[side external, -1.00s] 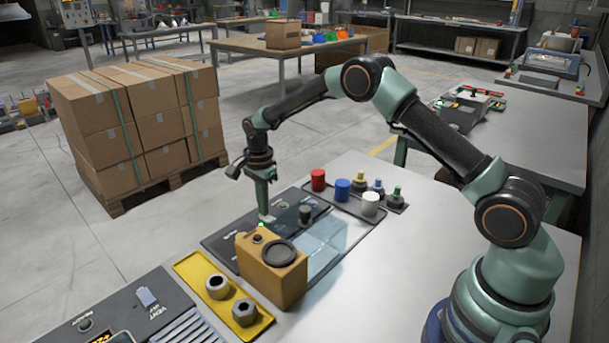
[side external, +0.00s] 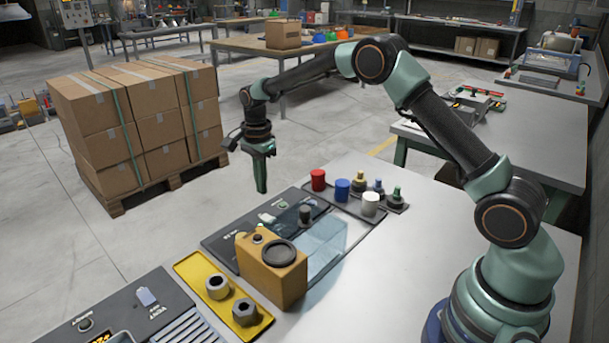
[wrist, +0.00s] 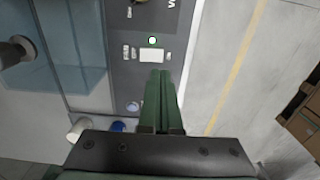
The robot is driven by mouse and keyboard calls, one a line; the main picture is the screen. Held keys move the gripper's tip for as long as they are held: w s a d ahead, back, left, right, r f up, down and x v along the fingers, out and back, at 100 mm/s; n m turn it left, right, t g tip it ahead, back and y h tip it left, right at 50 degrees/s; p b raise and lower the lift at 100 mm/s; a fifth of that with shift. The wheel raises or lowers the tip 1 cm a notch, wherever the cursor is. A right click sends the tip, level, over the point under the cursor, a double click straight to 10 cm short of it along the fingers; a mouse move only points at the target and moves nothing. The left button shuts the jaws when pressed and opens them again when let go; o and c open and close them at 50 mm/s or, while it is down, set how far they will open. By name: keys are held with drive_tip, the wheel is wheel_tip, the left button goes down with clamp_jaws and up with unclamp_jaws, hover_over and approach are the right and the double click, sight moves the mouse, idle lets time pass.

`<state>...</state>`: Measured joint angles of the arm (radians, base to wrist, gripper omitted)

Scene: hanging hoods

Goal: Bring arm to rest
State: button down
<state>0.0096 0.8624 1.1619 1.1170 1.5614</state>
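My gripper (side external: 261,192) hangs pointing down in the side view, raised above the far edge of the dark panel (side external: 222,240) and touching nothing. In the wrist view its two green fingers (wrist: 160,75) lie side by side with nothing between them. A clear, box-shaped hood (side external: 325,240) stands on the panel, with a dark knob (side external: 305,215) at its upper back. The hood also fills the left of the wrist view (wrist: 75,60). A tan box (side external: 272,275) with a dark round top stands in front of it.
Red (side external: 318,180), blue (side external: 342,190) and white (side external: 370,204) cylinders stand on a dark tray behind the hood. Stacked cartons (side external: 140,125) stand on a pallet at left. Bare tabletop lies right of the hood.

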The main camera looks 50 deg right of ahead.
drive_tip(key=s+r+n+t, duration=0.3)
drive_tip(key=s+r+n, duration=0.7)
drive_tip(key=r, duration=0.6)
drive_tip(key=s+n+t, duration=0.2)
drive_tip(key=s+n, duration=0.6)
drive_tip(key=s, duration=0.6)
drive_tip(key=shift+s+a+t, duration=0.25)
drive_tip(key=shift+s+t, duration=0.05)
drive_tip(key=shift+s, duration=0.1)
drive_tip(key=shift+r, duration=0.1)
